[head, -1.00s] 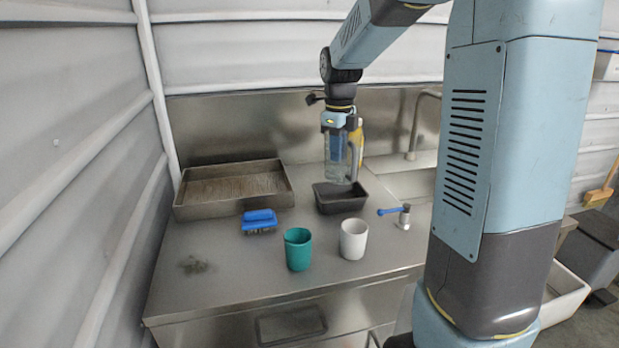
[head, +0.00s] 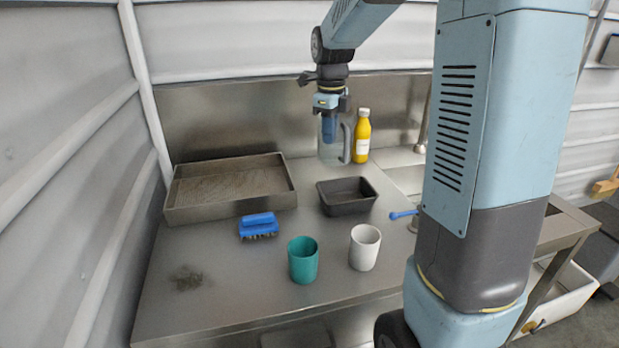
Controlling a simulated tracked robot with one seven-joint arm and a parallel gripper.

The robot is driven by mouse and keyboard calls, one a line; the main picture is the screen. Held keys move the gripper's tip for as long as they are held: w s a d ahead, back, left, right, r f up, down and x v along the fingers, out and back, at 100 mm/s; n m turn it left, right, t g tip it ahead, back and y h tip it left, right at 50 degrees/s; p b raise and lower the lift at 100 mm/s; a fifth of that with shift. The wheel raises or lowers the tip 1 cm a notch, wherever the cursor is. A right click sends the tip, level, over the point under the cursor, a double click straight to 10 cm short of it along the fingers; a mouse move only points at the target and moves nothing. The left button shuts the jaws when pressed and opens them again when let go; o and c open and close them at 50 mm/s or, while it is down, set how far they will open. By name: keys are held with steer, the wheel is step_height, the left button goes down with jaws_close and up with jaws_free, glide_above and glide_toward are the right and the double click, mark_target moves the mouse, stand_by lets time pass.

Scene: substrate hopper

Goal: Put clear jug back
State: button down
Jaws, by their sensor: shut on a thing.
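The clear jug (head: 326,151) is at the back of the steel counter, just left of the yellow bottle. Its handle (head: 346,143) faces right. My gripper (head: 329,128) points down from above and is shut on the jug; the blue fingers show through or in front of the jug's wall. The fingertips' exact grip on the wall is hard to make out. The jug looks upright. I cannot tell whether its base touches the counter.
A yellow bottle (head: 361,138) stands close beside the handle. A dark tray (head: 347,206) lies in front. A large shallow metal tray (head: 177,215), a blue brush (head: 258,222), a teal cup (head: 303,262) and a white cup (head: 364,249) stand on the counter. A dirt patch lies at front left.

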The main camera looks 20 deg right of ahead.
steer(key=shift+w+d, duration=0.1)
steer(key=w+a+f, duration=0.3)
steer(key=w+f, duration=1)
steer(key=shift+w+a, duration=0.15)
steer(key=shift+a, duration=0.1)
steer(key=c, duration=1.3)
jaws_free()
steer(key=shift+o, duration=0.2)
